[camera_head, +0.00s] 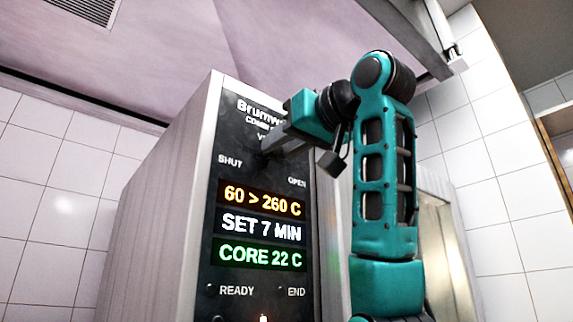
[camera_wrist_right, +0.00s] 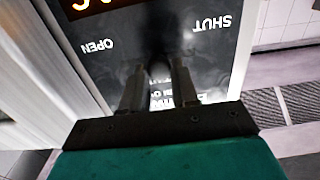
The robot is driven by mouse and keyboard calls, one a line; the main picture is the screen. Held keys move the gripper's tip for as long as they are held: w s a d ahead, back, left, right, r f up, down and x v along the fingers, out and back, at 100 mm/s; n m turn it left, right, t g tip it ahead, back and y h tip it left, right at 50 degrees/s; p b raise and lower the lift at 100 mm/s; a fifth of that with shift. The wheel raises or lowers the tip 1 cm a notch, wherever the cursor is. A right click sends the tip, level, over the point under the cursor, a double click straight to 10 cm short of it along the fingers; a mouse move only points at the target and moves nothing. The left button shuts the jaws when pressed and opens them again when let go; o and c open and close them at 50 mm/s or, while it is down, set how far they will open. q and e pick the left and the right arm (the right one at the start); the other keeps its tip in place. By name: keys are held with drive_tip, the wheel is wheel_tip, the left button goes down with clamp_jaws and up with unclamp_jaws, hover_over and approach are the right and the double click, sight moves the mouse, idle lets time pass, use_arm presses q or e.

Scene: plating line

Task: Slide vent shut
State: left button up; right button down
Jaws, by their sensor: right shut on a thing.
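The vent slider's label strip is on the oven's black front panel (camera_head: 262,120), with SHUT (camera_head: 230,160) at its left end and OPEN (camera_head: 297,182) at its right end. My right gripper (camera_head: 268,146) reaches in from the right and its fingers meet the panel between these two words. In the right wrist view, where the panel appears upside down, the fingers close around a small dark vent knob (camera_wrist_right: 158,69), partly hidden between them. It sits between OPEN (camera_wrist_right: 96,46) and SHUT (camera_wrist_right: 212,22). The slot is hard to make out. My left gripper is out of view.
The tall oven (camera_head: 160,190) has lit displays (camera_head: 261,229) below the vent labels, reading 60 > 260 C, SET 7 MIN and CORE 22 C. READY and END marks lie lower. White tiled walls (camera_head: 50,165) stand behind, and a ceiling grille (camera_head: 92,8) is at top left.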

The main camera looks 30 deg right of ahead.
drive_tip(key=a, duration=0.3)
drive_tip(key=shift+s+a, duration=0.1)
drive_tip(key=shift+s, duration=0.05)
drive_tip(key=shift+a, duration=0.15)
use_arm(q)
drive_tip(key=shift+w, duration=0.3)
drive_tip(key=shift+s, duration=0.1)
use_arm(e)
drive_tip(key=c, duration=0.9)
unclamp_jaws()
drive_tip(key=shift+a, duration=0.1)
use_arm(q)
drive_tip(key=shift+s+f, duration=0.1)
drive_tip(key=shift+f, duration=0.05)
use_arm(e)
drive_tip(key=shift+o, duration=0.2)
use_arm(q)
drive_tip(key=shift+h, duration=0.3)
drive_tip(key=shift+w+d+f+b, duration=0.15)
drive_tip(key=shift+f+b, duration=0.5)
drive_tip(key=shift+b, duration=0.25)
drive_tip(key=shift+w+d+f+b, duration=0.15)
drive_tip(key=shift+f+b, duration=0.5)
drive_tip(key=shift+b, duration=0.2)
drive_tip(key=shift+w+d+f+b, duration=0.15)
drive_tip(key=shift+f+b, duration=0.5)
drive_tip(key=shift+b, duration=0.25)
use_arm(e)
drive_tip(key=s+d, duration=0.1)
drive_tip(key=s, duration=1.2)
